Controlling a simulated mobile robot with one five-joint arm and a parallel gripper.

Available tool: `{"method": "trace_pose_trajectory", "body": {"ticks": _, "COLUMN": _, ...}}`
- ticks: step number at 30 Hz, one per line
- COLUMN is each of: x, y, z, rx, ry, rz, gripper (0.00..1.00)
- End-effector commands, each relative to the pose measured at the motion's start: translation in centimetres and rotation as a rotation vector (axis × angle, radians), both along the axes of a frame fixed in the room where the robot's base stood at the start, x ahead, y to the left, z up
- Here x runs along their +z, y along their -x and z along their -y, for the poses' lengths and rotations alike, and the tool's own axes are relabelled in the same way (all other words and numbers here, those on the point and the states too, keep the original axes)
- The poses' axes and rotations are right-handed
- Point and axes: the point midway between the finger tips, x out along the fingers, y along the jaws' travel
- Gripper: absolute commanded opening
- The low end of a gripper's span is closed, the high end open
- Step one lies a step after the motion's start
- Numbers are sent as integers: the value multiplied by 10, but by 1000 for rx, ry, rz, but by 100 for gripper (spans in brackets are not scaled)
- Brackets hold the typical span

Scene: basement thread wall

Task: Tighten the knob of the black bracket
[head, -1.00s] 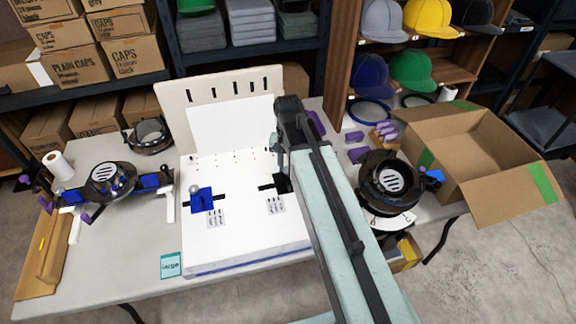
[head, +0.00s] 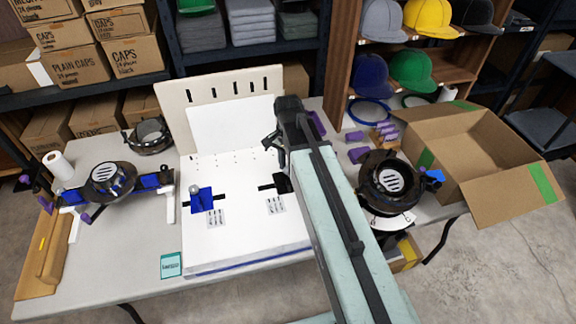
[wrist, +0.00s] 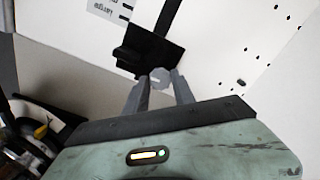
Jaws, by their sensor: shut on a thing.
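The black bracket (wrist: 150,46) sits on the white board (wrist: 215,55), over a dark slot, in the wrist view. In the head view the bracket (head: 282,183) shows only in part, beside my arm. A grey knob (wrist: 160,77) is at the bracket's near edge. My gripper (wrist: 158,88) is shut on the knob, one finger on each side of it. In the head view my arm hides the fingers. A blue bracket (head: 202,201) with a round grey knob stands on the left of the same board.
An upright pegboard panel (head: 225,105) stands behind the board. A round cap fixture (head: 112,180) lies at left and another (head: 390,180) at right, near an open cardboard box (head: 478,150). A teal card (head: 171,265) lies at the table's front edge.

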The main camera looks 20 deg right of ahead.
Motion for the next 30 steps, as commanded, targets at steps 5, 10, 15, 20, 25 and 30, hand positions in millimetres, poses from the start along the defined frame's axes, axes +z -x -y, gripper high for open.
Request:
{"method": "trace_pose_trajectory", "body": {"ticks": 5, "x": 0, "y": 1, "z": 0, "rx": -1, "ry": 0, "rz": -2, "gripper": 0}}
{"method": "trace_pose_trajectory", "body": {"ticks": 10, "x": 0, "y": 1, "z": 0, "rx": 0, "ry": 0, "rz": -2, "gripper": 39}}
{"method": "trace_pose_trajectory", "body": {"ticks": 15, "x": 0, "y": 0, "z": 0, "rx": 1, "ry": 0, "rz": -1, "gripper": 53}}
{"method": "trace_pose_trajectory", "body": {"ticks": 20, "x": 0, "y": 0, "z": 0, "rx": 1, "ry": 1, "rz": -1, "gripper": 53}}
{"method": "trace_pose_trajectory", "body": {"ticks": 25, "x": 10, "y": 0, "z": 0, "rx": 1, "ry": 0, "rz": 0, "gripper": 53}}
{"method": "trace_pose_trajectory", "body": {"ticks": 30, "x": 38, "y": 0, "z": 0, "rx": 1, "ry": 0, "rz": 0, "gripper": 53}}
